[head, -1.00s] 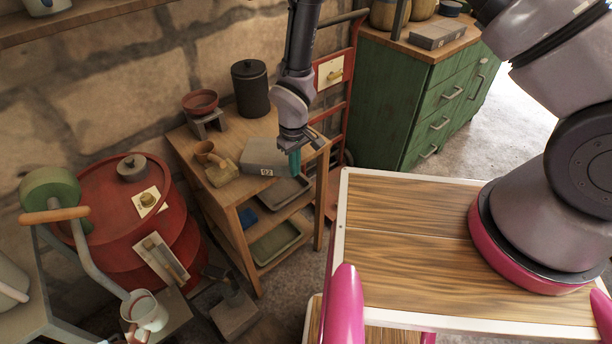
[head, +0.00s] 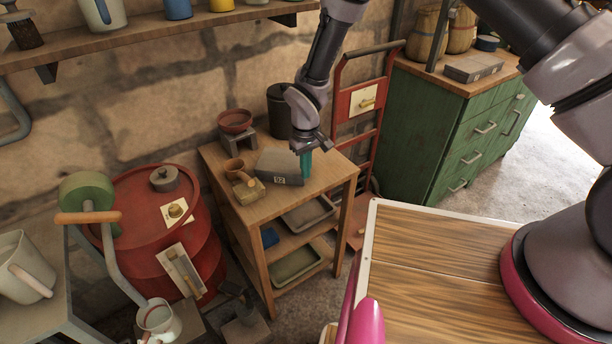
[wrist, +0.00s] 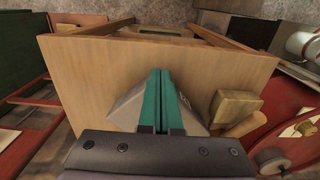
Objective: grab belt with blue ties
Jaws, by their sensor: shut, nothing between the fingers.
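No belt with blue ties can be made out in either view. My gripper (head: 305,163) points down over the small wooden table, at the right end of the grey box marked 92 (head: 279,167). In the wrist view its teal fingers (wrist: 160,100) are pressed together with nothing between them. The grey box (wrist: 128,108) shows partly behind and beside the fingers there, much of it hidden. I cannot tell whether the fingers touch it.
The wooden table (head: 318,178) also holds a brown mug-like piece and a red bowl (head: 235,121) on a stand. Trays lie on its lower shelves. A red drum (head: 150,225) stands left, a red hand truck (head: 362,100) and green cabinet (head: 430,130) right.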

